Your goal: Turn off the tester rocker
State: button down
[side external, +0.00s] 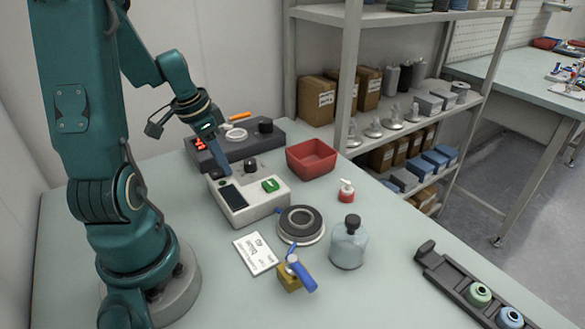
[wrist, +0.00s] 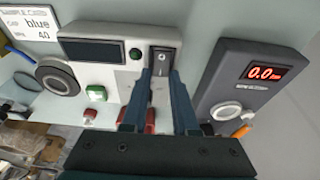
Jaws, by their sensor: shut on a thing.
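The tester is a white box (side external: 262,204) with a dark display and a green button (side external: 270,185); it also shows in the wrist view (wrist: 85,22). Its black rocker (wrist: 161,58) sits to the right of the display in the wrist view, with a white mark on its face. My gripper (wrist: 161,75) comes down over the tester with its fingertips at the two sides of the rocker, shut on it. In the side view my gripper (side external: 225,168) is at the far left end of the tester and hides the rocker. The fingers cover part of the tester.
A dark grey unit (side external: 250,148) with a red readout stands behind the tester; the readout (wrist: 264,73) shows 0.0 in the wrist view. A red bin (side external: 311,161), a round black-topped plate (side external: 301,224), a bottle (side external: 349,246) and a card (side external: 255,254) stand around it.

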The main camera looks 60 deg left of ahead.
aim_at(217, 173)
jog(key=c, duration=0.7)
grip_release()
jog(key=shift+r, duration=0.1)
jog(key=shift+v, duration=2.5)
